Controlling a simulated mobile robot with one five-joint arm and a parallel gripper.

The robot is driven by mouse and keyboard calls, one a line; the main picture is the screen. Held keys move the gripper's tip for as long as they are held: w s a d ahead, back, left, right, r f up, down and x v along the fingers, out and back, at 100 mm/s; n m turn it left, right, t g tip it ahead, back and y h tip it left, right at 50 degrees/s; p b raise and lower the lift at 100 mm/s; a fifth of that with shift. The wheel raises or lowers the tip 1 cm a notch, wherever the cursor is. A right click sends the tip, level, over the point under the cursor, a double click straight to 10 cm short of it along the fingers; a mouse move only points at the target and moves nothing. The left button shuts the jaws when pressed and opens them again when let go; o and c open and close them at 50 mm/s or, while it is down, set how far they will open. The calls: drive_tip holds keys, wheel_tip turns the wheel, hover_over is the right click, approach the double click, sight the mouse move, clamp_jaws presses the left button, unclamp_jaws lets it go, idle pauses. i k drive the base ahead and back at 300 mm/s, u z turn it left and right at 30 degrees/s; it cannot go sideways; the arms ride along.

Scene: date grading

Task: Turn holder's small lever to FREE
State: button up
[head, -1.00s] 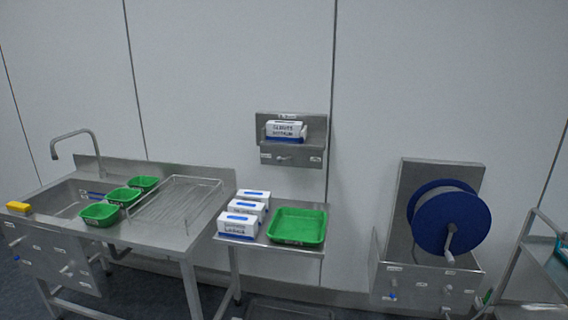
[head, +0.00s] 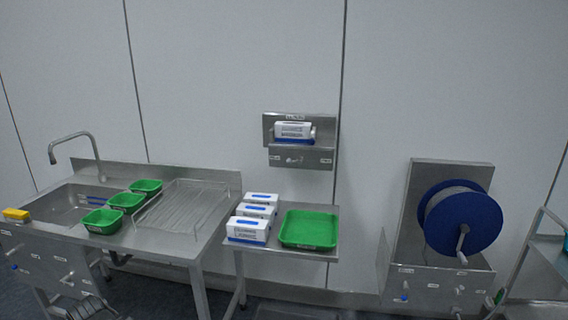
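The steel holder (head: 325,128) is fixed to the wall right of centre, with a white and blue box (head: 293,130) in it. A small light lever (head: 294,160) shows on its lower front face, between small labels at left and right. The label words and the lever's exact setting are too small to read. A dark, jointed shape at the bottom left edge seems to be my gripper (head: 90,306), low in front of the sink unit and far from the holder. Its fingers are too unclear to tell open from shut.
Below the holder, a steel side table (head: 270,252) bears several white boxes (head: 248,230) and a green tray (head: 309,228). The sink bench (head: 165,240) with green bowls (head: 103,221) is at left. A blue reel (head: 462,218) stands at right, a cart (head: 545,260) beyond.

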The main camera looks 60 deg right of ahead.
sight(299, 161)
drive_tip(key=i, duration=0.85)
drive_tip(key=u, duration=0.05)
